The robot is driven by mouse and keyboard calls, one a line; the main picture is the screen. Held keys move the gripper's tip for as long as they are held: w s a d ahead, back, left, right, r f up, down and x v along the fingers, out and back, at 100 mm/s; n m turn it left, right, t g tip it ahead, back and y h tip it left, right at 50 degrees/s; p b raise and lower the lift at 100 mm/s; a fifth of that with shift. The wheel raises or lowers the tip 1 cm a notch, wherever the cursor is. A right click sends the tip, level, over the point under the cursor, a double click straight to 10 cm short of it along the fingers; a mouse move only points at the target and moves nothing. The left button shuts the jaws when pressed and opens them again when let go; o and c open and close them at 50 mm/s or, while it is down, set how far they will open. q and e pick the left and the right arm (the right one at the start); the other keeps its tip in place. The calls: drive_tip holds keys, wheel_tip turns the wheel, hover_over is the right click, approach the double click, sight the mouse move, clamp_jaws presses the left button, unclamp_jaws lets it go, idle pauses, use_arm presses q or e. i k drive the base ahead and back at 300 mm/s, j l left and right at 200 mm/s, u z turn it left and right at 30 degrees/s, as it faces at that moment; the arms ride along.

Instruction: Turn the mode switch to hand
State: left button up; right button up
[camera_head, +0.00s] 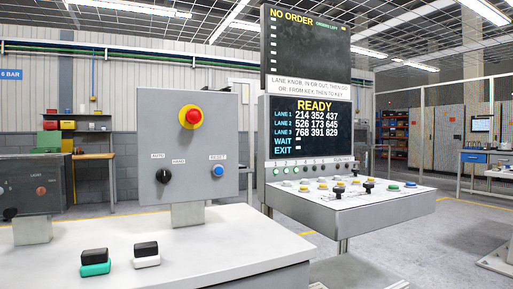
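The mode switch (163,176) is a black rotary knob with a pale mark, on the front of a grey upright control box (200,130). The labels AUTO, at its upper left, and HAND, at its upper right, stand above it. The knob is too small for me to tell surely which label it points to. Neither of my grippers shows in this view, and nothing touches the knob.
The box also carries a red emergency button (190,116) on a yellow ring and a blue RESET button (218,171). Two small black-topped blocks (95,261) (146,255) lie on the white table (215,238). A console (375,207) with a READY screen (310,126) stands right.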

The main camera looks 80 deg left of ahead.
sight(164, 175)
drive_tip(key=u, duration=3.35)
